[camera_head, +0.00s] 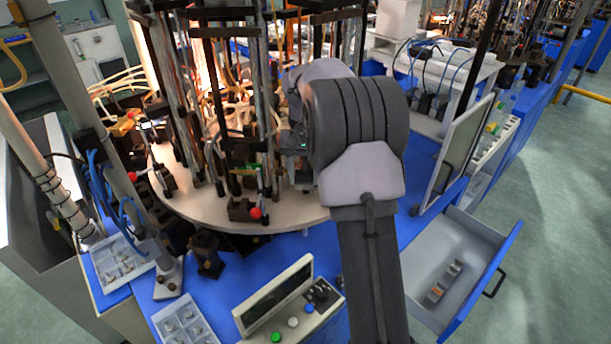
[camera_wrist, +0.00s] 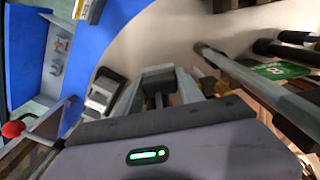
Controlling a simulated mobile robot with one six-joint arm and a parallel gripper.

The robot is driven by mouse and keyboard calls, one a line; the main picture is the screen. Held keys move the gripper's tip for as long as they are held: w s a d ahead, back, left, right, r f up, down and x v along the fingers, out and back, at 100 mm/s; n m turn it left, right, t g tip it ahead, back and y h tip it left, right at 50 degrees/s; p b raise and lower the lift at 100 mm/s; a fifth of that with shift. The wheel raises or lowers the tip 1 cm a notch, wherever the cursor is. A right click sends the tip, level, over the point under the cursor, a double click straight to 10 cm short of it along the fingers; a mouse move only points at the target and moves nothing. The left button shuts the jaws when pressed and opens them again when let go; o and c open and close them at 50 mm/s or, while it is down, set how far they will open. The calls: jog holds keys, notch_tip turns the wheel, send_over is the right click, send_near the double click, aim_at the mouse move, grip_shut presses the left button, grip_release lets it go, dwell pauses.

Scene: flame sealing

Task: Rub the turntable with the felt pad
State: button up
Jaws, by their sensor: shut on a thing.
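The turntable (camera_head: 290,222) is a round beige disc in the middle of the head view, crowded with rods, tubes and fixtures. Its bare surface also shows in the wrist view (camera_wrist: 160,45). My gripper (camera_wrist: 160,82) shows in the wrist view with its two grey fingers on either side of a dark block, which appears to be the felt pad (camera_wrist: 157,75). The pad is over the turntable's surface; I cannot tell whether it touches it.
A red-tipped lever (camera_head: 256,213) stands at the turntable's front rim. A control box with coloured buttons (camera_head: 292,322) sits on the blue bench in front. An open drawer (camera_head: 455,262) juts out at right. Rods and a green-marked part (camera_wrist: 280,70) crowd the gripper's right side.

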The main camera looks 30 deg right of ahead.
jog(key=shift+w+r+p, duration=0.15)
jog(key=shift+r+p, duration=0.5)
jog(key=shift+r, duration=0.3)
jog(key=shift+r+p, duration=1.2)
jog(key=shift+r, duration=0.15)
